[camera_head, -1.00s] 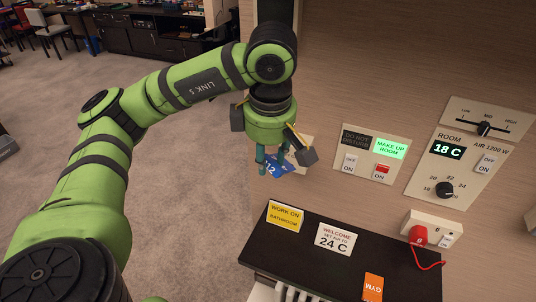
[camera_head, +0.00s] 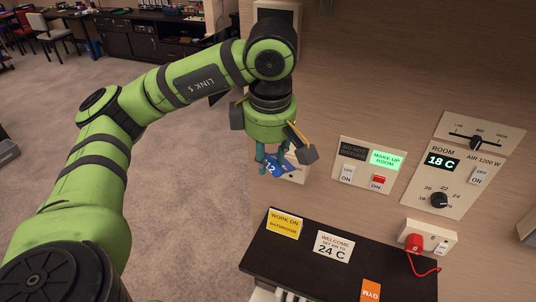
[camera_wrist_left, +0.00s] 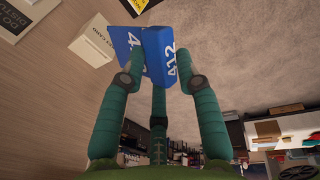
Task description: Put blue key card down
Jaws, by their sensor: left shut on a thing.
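The blue key card (camera_head: 274,166) is held in my left gripper (camera_head: 272,158), near the wall above the dark ledge. In the left wrist view the fingers (camera_wrist_left: 161,75) are closed around the blue card (camera_wrist_left: 155,52). Two blue faces marked 412 show there; I cannot tell whether they belong to one card. A white key card box (camera_head: 297,174) on the wall lies just behind the gripper, partly hidden. It also shows in the left wrist view (camera_wrist_left: 91,40), beside the card. I cannot tell whether they touch. My right gripper is not in view.
The dark ledge (camera_head: 310,262) below carries a yellow sign (camera_head: 284,223), a white welcome card (camera_head: 333,246) and an orange gym card (camera_head: 371,290). A switch panel (camera_head: 368,166), a room thermostat (camera_head: 462,172) and a socket with red plug (camera_head: 427,239) are on the wall.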

